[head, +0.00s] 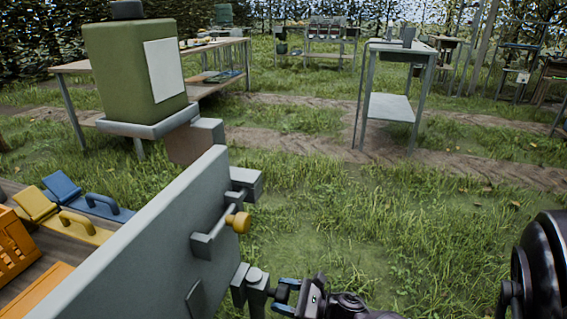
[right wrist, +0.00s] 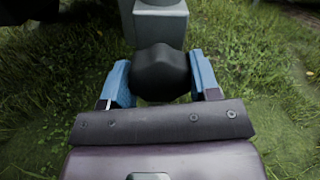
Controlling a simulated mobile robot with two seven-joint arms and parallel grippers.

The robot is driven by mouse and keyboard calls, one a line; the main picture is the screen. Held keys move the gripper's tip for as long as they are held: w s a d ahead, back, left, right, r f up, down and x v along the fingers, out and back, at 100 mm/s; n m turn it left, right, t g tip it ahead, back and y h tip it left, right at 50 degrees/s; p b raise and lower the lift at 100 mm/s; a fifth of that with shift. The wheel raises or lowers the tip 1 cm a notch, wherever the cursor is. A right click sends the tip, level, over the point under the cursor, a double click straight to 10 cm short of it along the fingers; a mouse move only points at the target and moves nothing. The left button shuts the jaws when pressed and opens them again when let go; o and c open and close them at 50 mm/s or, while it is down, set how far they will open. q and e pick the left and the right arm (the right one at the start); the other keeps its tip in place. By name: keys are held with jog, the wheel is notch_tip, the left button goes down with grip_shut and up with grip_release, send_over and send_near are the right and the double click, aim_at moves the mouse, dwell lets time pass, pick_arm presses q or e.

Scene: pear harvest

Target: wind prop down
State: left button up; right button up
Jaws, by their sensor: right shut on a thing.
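My right gripper (head: 283,294) is low in front of the grey panel, beside a grey upright fitting (head: 257,280) at the panel's lower edge. In the right wrist view, the blue fingers of this gripper (right wrist: 160,88) are shut on a dark rounded knob (right wrist: 160,70), one finger on each side. Behind the knob stands a grey block (right wrist: 160,20). The prop's lower part and its contact with the ground are hidden. My left gripper is not in view.
The large grey panel (head: 150,250) fills the lower left and carries a latch with a yellow knob (head: 239,222). Open grass lies right; tables (head: 395,108) stand farther back.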

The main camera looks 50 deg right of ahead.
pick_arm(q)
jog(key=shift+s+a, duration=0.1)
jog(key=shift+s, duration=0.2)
pick_arm(e)
jog(key=o, duration=0.9)
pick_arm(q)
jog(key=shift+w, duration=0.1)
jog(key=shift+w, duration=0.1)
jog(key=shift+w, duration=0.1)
pick_arm(e)
jog(key=shift+s, duration=0.15)
jog(key=shift+s+d, duration=0.2)
jog(key=shift+s, duration=0.1)
pick_arm(q)
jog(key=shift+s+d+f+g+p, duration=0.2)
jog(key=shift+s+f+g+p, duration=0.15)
jog(key=shift+p, duration=0.3)
pick_arm(e)
jog(key=v, duration=1)
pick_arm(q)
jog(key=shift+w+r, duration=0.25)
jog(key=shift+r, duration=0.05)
pick_arm(e)
jog(key=shift+w, duration=0.1)
